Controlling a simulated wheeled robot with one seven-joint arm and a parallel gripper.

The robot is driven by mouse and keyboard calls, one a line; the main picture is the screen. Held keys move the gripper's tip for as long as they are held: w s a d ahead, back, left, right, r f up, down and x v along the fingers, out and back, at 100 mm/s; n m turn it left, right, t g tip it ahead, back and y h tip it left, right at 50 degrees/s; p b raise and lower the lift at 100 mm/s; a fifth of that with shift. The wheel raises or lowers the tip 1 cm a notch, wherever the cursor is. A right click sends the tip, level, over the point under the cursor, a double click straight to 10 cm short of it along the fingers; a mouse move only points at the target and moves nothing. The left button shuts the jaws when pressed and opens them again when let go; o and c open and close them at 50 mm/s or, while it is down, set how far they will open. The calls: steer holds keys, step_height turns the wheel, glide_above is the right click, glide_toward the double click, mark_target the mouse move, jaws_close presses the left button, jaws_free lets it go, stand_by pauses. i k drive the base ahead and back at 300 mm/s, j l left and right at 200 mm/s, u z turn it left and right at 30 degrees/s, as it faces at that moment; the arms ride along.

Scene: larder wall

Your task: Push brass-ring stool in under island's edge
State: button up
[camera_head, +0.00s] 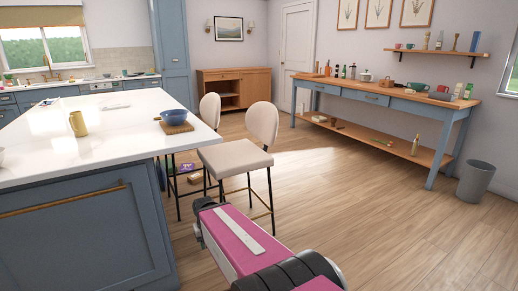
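The near stool (236,160) has a cream seat, a rounded cream back, thin black legs and a brass-coloured foot ring low on the legs. It stands upright at the island's right side, its seat mostly out in the open floor and its left edge close to the worktop's edge. A second cream stool (210,109) stands behind it, partly hidden. The island (85,215) has a blue-grey base and a white top overhanging on the stool side. My pink and grey arm reaches up from the bottom, just in front of the near stool. My gripper's fingers do not show.
Small items (195,178) lie on the floor behind the near stool's legs. Open wooden floor (370,215) lies to the right, before a long workbench (390,97) and a grey bin (475,181).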

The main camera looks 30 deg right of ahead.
mark_target(222, 161)
steer(key=i+l, duration=0.15)
steer(key=l, duration=0.25)
steer(key=i+l, duration=0.15)
steer(key=l, duration=0.3)
steer(key=i+l, duration=0.2)
steer(key=l, duration=0.2)
steer(key=i+l, duration=0.15)
steer(key=l, duration=0.25)
steer(key=i+l, duration=0.15)
steer(key=l, duration=0.25)
steer(key=i+l, duration=0.15)
steer(key=l, duration=0.3)
steer(key=i+l+u, duration=0.1)
steer(key=l, duration=0.3)
steer(key=i+l, duration=0.25)
steer(key=l, duration=0.15)
